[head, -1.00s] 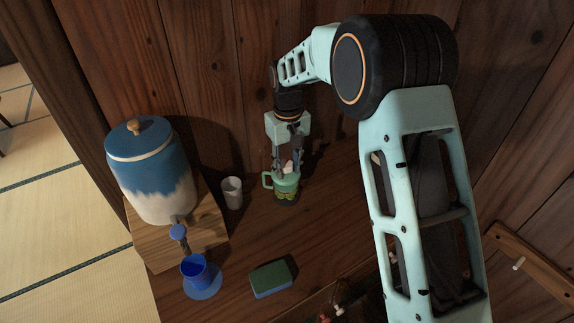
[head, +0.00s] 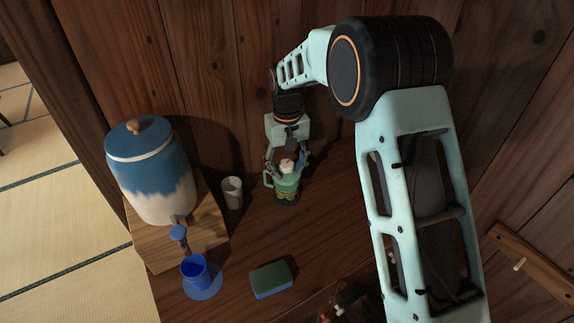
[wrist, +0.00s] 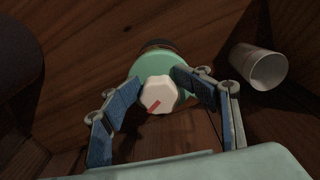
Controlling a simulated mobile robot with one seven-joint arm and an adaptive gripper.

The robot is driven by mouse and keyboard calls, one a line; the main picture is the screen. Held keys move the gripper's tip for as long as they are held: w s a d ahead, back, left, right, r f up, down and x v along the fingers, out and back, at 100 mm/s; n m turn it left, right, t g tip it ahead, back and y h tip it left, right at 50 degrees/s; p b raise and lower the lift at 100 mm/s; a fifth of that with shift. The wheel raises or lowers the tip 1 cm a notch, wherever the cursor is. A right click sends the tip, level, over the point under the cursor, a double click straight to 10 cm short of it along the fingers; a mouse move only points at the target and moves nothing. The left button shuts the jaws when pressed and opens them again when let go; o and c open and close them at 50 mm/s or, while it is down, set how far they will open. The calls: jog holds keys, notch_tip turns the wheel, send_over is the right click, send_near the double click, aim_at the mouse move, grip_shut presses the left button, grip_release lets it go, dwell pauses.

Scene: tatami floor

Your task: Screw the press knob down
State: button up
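The press is a small mint-green body (head: 286,184) with a side handle and a dark base, upright on the wooden counter. Its knob (head: 287,165) is whitish and lobed; in the wrist view the knob (wrist: 158,95) shows a red mark toward its lower left. My gripper (head: 288,161) points down over the press. In the wrist view my gripper (wrist: 160,82) has its two blue-padded fingers spread on either side of the knob. The fingers look clear of the knob, though the gap at each tip is small. The knob's stem is hidden beneath it.
A grey-white cup (head: 232,192) stands just left of the press. A blue-and-white dispenser (head: 152,180) sits on a wooden stand farther left, with a blue cup (head: 195,270) before it. A green-and-blue sponge (head: 271,279) lies in front. The wooden wall (head: 210,70) is close behind.

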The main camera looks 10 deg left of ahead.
aim_at(286, 163)
jog(key=shift+r+p, duration=3.1)
jog(key=shift+r, duration=1.45)
jog(key=n, duration=0.2)
jog(key=n+p, duration=0.1)
jog(key=n, duration=0.1)
jog(key=shift+w+r, duration=0.2)
jog(key=n+p, duration=0.1)
jog(key=n, duration=0.3)
jog(key=shift+r, duration=0.15)
jog(key=n+p, duration=0.1)
jog(key=n, duration=0.3)
jog(key=shift+w+a+r, duration=0.1)
jog(key=shift+w, duration=0.05)
jog(key=n+p, duration=0.1)
jog(key=n, duration=0.4)
jog(key=shift+w+a+r+p, duration=0.1)
jog(key=shift+r+p, duration=0.05)
jog(key=shift+p, duration=0.2)
jog(key=shift+n, duration=1.5)
